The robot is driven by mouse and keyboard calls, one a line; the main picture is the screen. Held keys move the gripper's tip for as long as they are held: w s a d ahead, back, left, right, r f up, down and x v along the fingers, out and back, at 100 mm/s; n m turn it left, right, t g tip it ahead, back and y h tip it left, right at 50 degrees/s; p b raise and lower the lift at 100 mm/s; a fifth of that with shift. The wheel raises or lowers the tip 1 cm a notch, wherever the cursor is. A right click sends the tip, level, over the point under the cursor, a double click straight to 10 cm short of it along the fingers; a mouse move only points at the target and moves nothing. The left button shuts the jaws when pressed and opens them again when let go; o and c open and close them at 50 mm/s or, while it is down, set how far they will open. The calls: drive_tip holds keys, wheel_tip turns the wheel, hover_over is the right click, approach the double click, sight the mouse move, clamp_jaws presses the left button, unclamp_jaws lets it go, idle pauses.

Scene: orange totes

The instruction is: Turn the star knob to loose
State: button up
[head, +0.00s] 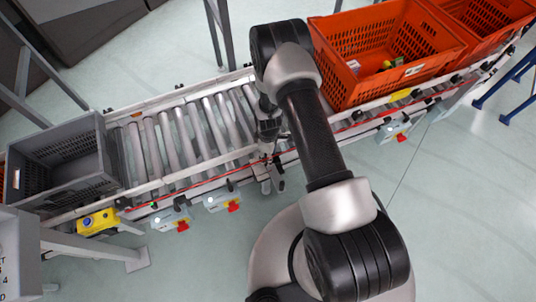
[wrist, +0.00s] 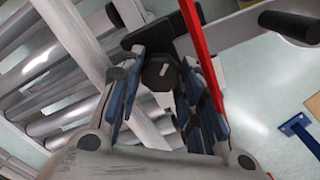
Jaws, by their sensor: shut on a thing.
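The star knob (wrist: 160,73) is black and sits between the fingertips of my gripper in the wrist view, near the top middle. My gripper (wrist: 162,88) has blue-padded fingers on both sides of the knob and is shut on it. In the head view my gripper (head: 272,182) is at the front rail of the roller conveyor, below my arm. The knob cannot be made out there. Whether it stands at tight or loose cannot be read.
The roller conveyor (head: 178,141) carries a grey crate (head: 102,150) at left and an orange tote (head: 385,88) with small items at right. A red cord (wrist: 203,55) runs close beside the right finger. Switch boxes with red knobs (head: 234,206) hang along the front rail.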

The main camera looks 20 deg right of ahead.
drive_tip(key=n, duration=0.4)
drive_tip(key=shift+n+b, duration=0.3)
drive_tip(key=shift+b, duration=0.05)
drive_tip(key=n, duration=0.4)
drive_tip(key=shift+n+b, duration=0.3)
drive_tip(key=o, duration=1.1)
drive_tip(key=shift+c, duration=0.2)
drive_tip(key=shift+r, duration=0.15)
wheel_tip(320, 180, up, 12)
